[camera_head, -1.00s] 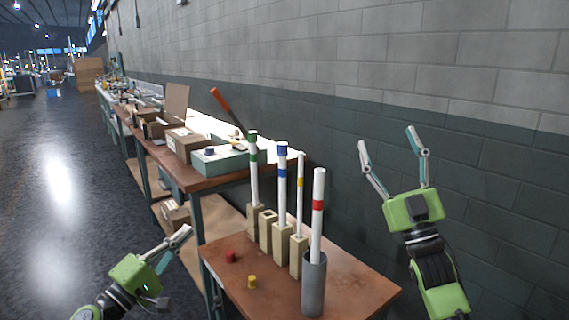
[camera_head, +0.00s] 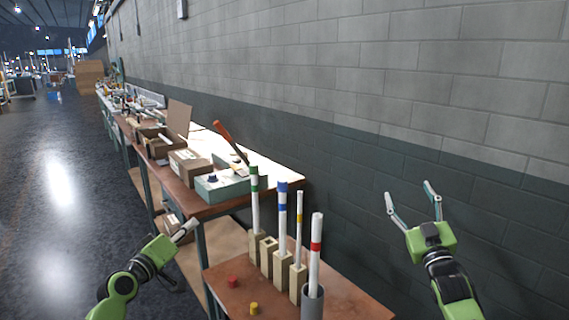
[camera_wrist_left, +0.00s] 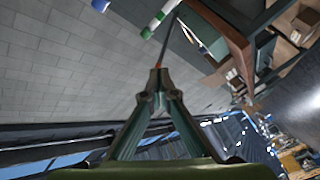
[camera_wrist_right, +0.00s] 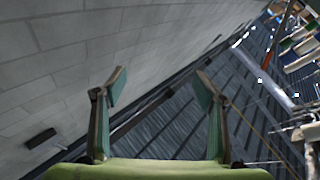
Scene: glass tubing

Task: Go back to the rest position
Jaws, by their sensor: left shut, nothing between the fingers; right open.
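My left gripper (camera_head: 186,230) is shut and empty, to the left of the small front table and over the aisle. In the left wrist view its fingers (camera_wrist_left: 157,78) meet at the tips. My right gripper (camera_head: 409,190) is open and empty, raised in front of the wall to the right of the table. In the right wrist view its fingers (camera_wrist_right: 160,78) are spread wide with nothing between them.
A longer bench (camera_head: 200,205) holds boxes. The aisle floor at left is clear.

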